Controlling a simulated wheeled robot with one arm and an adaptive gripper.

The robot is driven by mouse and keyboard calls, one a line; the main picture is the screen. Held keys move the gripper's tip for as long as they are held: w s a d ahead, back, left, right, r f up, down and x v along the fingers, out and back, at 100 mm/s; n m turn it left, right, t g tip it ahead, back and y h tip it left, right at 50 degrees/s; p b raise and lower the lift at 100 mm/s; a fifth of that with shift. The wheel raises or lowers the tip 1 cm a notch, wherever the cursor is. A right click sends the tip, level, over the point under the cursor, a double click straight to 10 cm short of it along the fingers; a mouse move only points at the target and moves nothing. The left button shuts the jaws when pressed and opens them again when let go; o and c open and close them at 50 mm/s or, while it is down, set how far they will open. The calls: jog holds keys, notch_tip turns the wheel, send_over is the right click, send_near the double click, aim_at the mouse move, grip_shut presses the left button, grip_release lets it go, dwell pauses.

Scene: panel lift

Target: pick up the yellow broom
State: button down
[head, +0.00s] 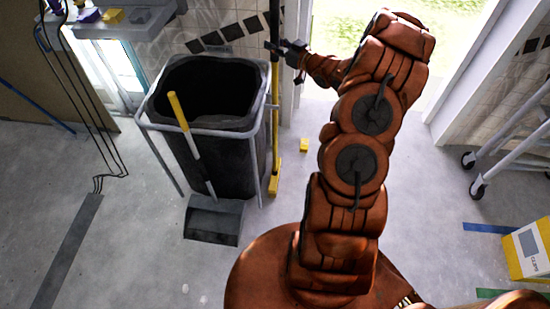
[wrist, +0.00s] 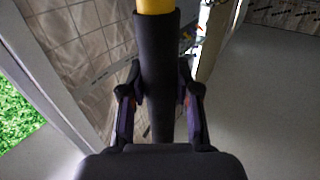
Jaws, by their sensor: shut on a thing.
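The yellow broom (head: 275,110) stands upright beside the right side of the bin in the head view. Its yellow head (head: 274,184) is at floor level, though I cannot tell if it touches the floor. My gripper (head: 278,48) is at the upper part of the handle, shut on its dark section. In the wrist view the dark grip (wrist: 158,60) runs between the two fingers of my gripper (wrist: 160,98), with yellow handle above it. The lower broom is hidden in the wrist view.
A black bin (head: 236,160) in a grey frame stands just left of the broom. A dustpan (head: 213,220) with a yellow handle leans at its front. A small yellow block (head: 304,145) lies on the floor. A wheeled cart (head: 505,150) and yellow box (head: 529,248) are at right.

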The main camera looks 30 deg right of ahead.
aim_at(276, 34)
jog(key=shift+r, duration=0.15)
jog(key=shift+r+b, duration=0.55)
jog(key=shift+r, duration=1.05)
jog(key=shift+s+d+r, duration=0.1)
jog(key=shift+d, duration=0.1)
jog(key=s+d+b, duration=0.2)
jog(key=s+d, duration=0.9)
jog(key=d, duration=0.2)
jog(key=shift+s+d, duration=0.15)
jog(key=shift+s, duration=0.15)
